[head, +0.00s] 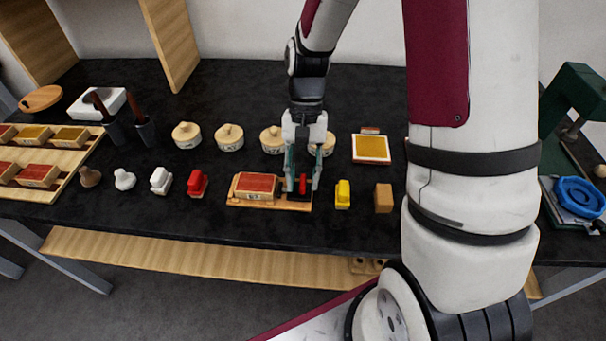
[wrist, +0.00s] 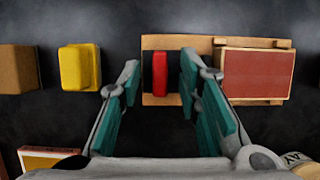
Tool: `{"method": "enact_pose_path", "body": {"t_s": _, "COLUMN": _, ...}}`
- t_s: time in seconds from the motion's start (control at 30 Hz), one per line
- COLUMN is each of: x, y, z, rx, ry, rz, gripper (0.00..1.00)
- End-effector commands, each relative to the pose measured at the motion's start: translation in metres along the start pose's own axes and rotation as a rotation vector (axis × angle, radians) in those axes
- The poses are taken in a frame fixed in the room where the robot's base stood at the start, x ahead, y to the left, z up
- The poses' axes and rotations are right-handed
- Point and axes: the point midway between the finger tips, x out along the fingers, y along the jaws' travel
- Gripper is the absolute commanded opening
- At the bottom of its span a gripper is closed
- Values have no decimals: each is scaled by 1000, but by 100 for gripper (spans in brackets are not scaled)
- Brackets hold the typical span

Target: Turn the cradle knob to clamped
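The cradle (head: 292,207) is a flat wooden base on the dark bench, also seen in the wrist view (wrist: 190,42). A block with a red top (head: 255,184) sits between its rails and shows in the wrist view (wrist: 254,73). The red cradle knob (head: 303,184) is at the base's other end; in the wrist view (wrist: 160,74) it is a narrow bar lying across the base's length. My gripper (head: 302,186) is open above the knob, with a teal-padded finger on each side and visible gaps between. Whether the fingertips reach down to knob height is unclear.
A yellow block (head: 342,194) and a brown block (head: 383,198) stand right of the cradle, a red stamp-like piece (head: 197,184) left. Round lidded pots (head: 229,137) and an orange-topped tray (head: 371,148) lie behind. A green press (head: 575,110) stands far right.

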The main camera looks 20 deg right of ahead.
Motion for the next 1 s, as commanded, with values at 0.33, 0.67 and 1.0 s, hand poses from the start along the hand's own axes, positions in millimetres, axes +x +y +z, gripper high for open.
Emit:
{"method": "enact_pose_path", "body": {"t_s": 0.33, "x": 1, "y": 0, "z": 0, "rx": 0, "ry": 0, "rz": 0, "gripper": 16}}
{"method": "enact_pose_path", "body": {"t_s": 0.67, "x": 1, "y": 0, "z": 0, "rx": -3, "ry": 1, "rz": 1, "gripper": 0}}
{"method": "enact_pose_path", "body": {"t_s": 1.0, "x": 0, "y": -1, "z": 0, "rx": -111, "ry": 1, "rz": 46, "gripper": 0}}
